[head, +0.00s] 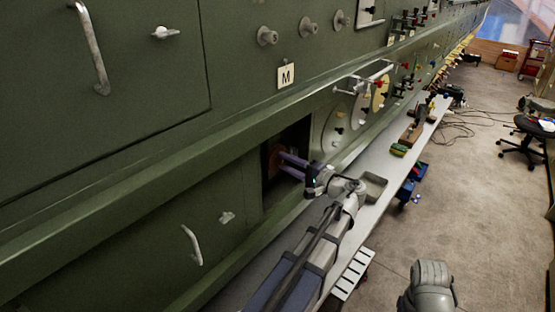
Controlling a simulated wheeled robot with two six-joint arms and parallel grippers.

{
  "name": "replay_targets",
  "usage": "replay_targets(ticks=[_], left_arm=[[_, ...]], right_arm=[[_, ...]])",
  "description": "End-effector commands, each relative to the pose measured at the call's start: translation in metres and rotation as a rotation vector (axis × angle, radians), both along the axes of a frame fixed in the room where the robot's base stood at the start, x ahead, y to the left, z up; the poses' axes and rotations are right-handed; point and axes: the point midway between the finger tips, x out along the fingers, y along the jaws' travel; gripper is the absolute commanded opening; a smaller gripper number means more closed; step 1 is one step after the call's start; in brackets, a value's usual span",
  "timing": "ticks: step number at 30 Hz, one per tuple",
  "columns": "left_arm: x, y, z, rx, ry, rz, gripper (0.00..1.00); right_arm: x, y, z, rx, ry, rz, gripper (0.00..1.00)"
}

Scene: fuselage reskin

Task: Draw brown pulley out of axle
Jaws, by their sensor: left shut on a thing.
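The brown pulley (275,160) shows as a reddish-brown shape inside a dark square opening (268,193) in the green fuselage side. Its axle cannot be made out in the shadow. My left gripper (290,164) reaches into the opening with its purple fingers, and their tips are at the pulley. The fingers are shut on it, though the exact contact is small and dark. My right gripper is not in view.
Handles and knobs stick out of the green panels. An office chair (525,140) and cables stand on the open floor at right.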

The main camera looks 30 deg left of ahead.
Motion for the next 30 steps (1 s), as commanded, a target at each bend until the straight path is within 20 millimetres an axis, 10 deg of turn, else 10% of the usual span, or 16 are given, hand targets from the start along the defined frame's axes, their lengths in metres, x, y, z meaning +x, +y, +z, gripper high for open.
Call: replay_targets(ticks=[30], left_arm=[[-0.001,-0.013,0.000,0.000,0.000,0.000,0.00]], right_arm=[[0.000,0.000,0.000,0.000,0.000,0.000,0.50]])
